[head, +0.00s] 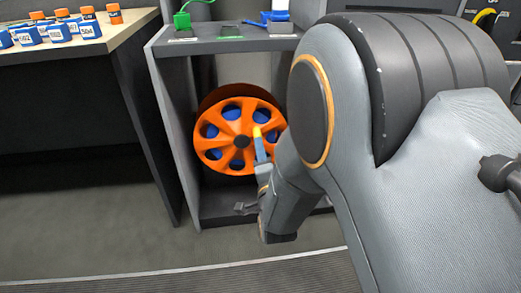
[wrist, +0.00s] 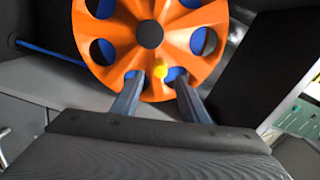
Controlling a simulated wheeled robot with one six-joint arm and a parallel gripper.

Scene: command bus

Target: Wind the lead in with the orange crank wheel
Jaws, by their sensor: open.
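The orange crank wheel (head: 215,135) stands upright in the open grey cabinet in the head view, with blue showing through its round holes. It also fills the upper middle of the wrist view (wrist: 118,22). A small yellow knob (wrist: 161,71) sits near its rim; in the head view the yellow knob (head: 257,131) shows at the wheel's right side. My gripper (wrist: 158,82) is open, with one finger on each side of the knob in the wrist view. I cannot tell whether the fingers touch it. My arm hides part of the cabinet's right side in the head view.
The cabinet (head: 172,120) has side walls close around the wheel. Green (head: 182,20) and blue (head: 279,16) plugs sit on its top. A table (head: 120,38) at the left holds several labelled blue boxes (head: 60,32) and orange-capped items. Floor in front is clear.

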